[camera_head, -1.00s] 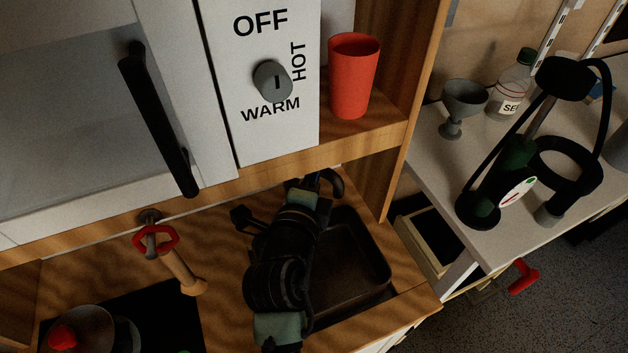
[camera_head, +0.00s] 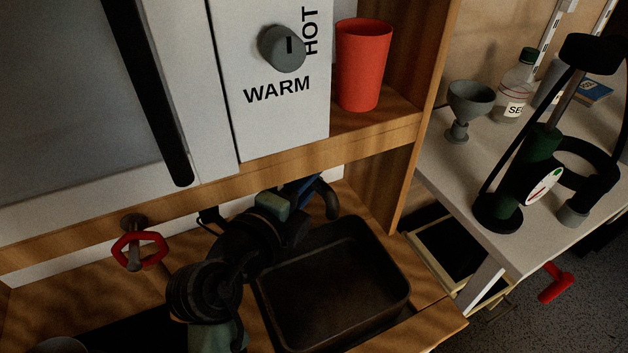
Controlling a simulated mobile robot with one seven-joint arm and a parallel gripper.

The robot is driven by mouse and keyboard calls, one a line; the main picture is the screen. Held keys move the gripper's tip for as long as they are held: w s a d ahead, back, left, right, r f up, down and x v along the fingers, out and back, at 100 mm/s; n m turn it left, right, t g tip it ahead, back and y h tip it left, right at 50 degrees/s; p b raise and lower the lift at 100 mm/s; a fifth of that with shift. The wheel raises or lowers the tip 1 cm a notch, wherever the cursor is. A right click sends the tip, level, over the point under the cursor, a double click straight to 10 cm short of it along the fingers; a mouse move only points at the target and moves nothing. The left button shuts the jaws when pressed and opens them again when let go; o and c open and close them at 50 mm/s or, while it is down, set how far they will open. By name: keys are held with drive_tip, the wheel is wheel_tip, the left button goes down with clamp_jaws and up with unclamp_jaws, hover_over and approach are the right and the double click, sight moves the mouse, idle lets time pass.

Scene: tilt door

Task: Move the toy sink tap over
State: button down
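The toy sink (camera_head: 335,288) is a dark rectangular basin set in the wooden counter, right of centre and low. The tap (camera_head: 327,198) shows as a dark curved spout at the basin's back edge, under the shelf. Its base is hidden behind my arm. My dark arm with green bands reaches in from the bottom, left of the basin. My gripper (camera_head: 300,190) is at the far end of the arm, just left of the spout; a small blue part shows there. Its fingers are hidden, so I cannot tell whether it is open or touches the tap.
A wooden shelf (camera_head: 385,130) with a red cup (camera_head: 362,65) overhangs the back of the sink. A dial panel (camera_head: 265,120) is above. A side table (camera_head: 460,185) with lab items stands at right.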

drive_tip(key=shift+a+f, duration=0.2)
drive_tip(key=shift+a, duration=0.05)
drive_tip(key=c, duration=0.7)
unclamp_jaws()
drive_tip(key=shift+r, duration=0.1)
drive_tip(key=shift+c, duration=0.2)
drive_tip(key=shift+d, duration=0.15)
drive_tip(key=shift+d+r, duration=0.1)
drive_tip(key=shift+p, duration=0.3)
